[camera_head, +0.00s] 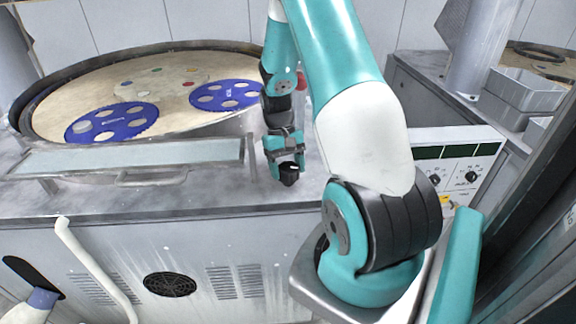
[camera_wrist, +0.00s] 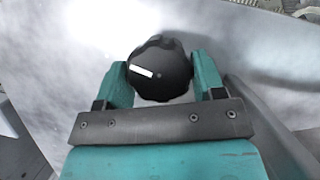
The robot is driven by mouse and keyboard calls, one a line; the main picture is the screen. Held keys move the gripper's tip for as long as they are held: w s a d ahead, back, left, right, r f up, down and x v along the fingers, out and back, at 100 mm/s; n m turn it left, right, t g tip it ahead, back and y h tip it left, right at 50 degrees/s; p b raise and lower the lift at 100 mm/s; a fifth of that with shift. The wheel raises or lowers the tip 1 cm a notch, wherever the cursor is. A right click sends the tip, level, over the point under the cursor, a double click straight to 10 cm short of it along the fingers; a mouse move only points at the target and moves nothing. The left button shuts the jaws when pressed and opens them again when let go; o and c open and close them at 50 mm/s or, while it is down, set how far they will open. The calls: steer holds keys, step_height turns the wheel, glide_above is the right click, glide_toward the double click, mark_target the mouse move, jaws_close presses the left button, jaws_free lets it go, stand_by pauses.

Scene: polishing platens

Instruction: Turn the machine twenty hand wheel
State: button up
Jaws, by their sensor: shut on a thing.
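A black hand wheel (camera_wrist: 160,70) with a lobed rim and a white mark sits between the two teal fingers of my gripper (camera_wrist: 164,84) in the wrist view. The white mark lies slightly tilted, left of the wheel's centre. In the head view the black wheel (camera_head: 289,173) shows at the tip of my gripper (camera_head: 286,165), near the front edge of the grey machine top. My gripper is shut on the wheel from its sides. The wheel's lower part is partly hidden by the gripper body in the wrist view.
A round platen (camera_head: 55,103) with blue perforated discs (camera_head: 112,121) lies at the left. A long pale panel (camera_head: 130,157) stands before it. A control box (camera_head: 462,160) with knobs is at the right, below grey bins (camera_head: 525,90). A white pipe (camera_head: 95,265) rises at the lower left.

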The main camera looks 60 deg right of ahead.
steer(key=shift+w+n+h, duration=0.15)
steer(key=shift+n+h, duration=0.35)
steer(key=shift+n, duration=0.9)
steer(key=o, duration=0.9)
steer(key=b+v, duration=0.1)
steer(key=v, duration=1.6)
steer(key=shift+w+a+r+b, duration=0.15)
steer(key=shift+w+b, duration=0.1)
steer(key=shift+b, duration=0.1)
